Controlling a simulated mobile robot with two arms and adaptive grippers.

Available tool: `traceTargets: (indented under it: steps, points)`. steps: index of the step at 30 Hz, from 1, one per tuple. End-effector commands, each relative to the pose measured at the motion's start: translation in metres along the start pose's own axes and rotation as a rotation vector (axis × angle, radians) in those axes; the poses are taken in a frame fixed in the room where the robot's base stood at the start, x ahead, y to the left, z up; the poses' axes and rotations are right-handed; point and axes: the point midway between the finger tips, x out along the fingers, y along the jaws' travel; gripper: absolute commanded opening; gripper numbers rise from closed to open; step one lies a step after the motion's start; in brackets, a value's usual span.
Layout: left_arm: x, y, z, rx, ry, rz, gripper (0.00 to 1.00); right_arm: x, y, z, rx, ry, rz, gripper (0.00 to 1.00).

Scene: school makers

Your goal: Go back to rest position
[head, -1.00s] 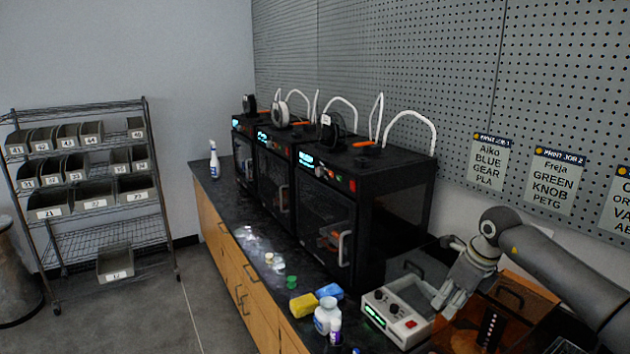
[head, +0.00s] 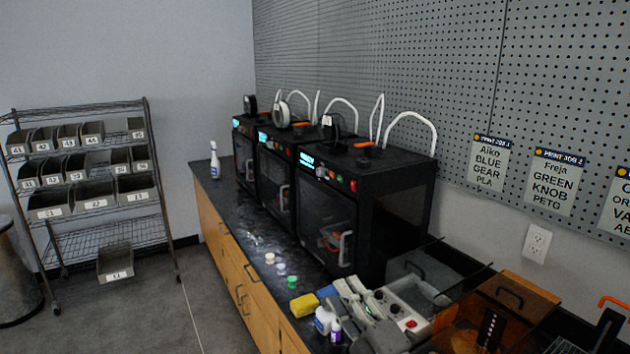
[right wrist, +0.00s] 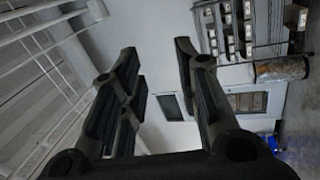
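My right gripper (head: 349,287) is over the counter at the lower middle of the head view, in front of the white control box (head: 412,312). In the right wrist view the two fingers of my right gripper (right wrist: 156,58) stand wide apart with nothing between them. They point towards a wall, shelving and floor. My left gripper is not in view.
The counter (head: 228,205) holds several black 3D printers (head: 326,215). Near my right gripper are a yellow sponge (head: 304,305), a white bottle (head: 323,320) and small cups (head: 292,282). An orange-brown box (head: 528,290) stands at right. A bin rack (head: 60,245) stands at left.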

Motion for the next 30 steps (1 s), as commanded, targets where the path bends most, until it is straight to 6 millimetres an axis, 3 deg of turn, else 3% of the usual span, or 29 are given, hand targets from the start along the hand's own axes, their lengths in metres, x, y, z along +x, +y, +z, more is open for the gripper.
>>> traceTargets:
  steps: [6,8,12,16,21,27,30]
  points:
    - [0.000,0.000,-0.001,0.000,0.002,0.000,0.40,-0.079,-0.044,0.058,0.432,-0.442,-0.113,0.30]
    - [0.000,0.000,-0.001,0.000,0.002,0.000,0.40,-0.107,-0.062,0.069,0.540,-0.563,-0.162,0.30]
    - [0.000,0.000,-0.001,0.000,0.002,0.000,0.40,-0.185,-0.105,0.078,0.774,-0.837,-0.298,0.30]
    - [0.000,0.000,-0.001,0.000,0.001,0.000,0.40,-0.259,-0.137,0.066,0.951,-1.062,-0.440,0.30]
    - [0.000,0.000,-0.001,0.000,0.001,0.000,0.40,-0.333,-0.156,0.038,1.104,-1.270,-0.599,0.30]
    - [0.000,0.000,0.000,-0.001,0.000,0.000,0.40,-0.400,-0.162,0.002,1.221,-1.449,-0.763,0.30]
    - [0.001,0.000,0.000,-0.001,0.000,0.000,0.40,-0.419,-0.168,-0.009,1.253,-1.504,-0.819,0.30]
